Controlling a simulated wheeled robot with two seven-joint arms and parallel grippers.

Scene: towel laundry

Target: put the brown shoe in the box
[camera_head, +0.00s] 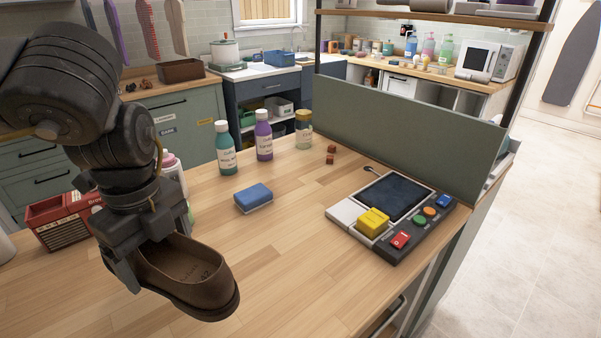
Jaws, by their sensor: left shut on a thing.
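The brown shoe (203,288) is in the lower left of the head view, with its open top up and its toe to the lower right. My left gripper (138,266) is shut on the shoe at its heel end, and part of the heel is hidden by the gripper. The shoe appears to be held above the wooden counter; the exact gap cannot be told. A red box (58,228) with lettering on it stands to the left of my left arm, partly hidden by it. My right gripper is not in view.
A blue sponge (253,196) lies mid-counter. Teal (225,150) and purple (264,138) bottles and a jar (303,130) stand behind it. A device with coloured buttons (340,212) lies right, before a green-grey panel (400,130). The counter's front middle is clear.

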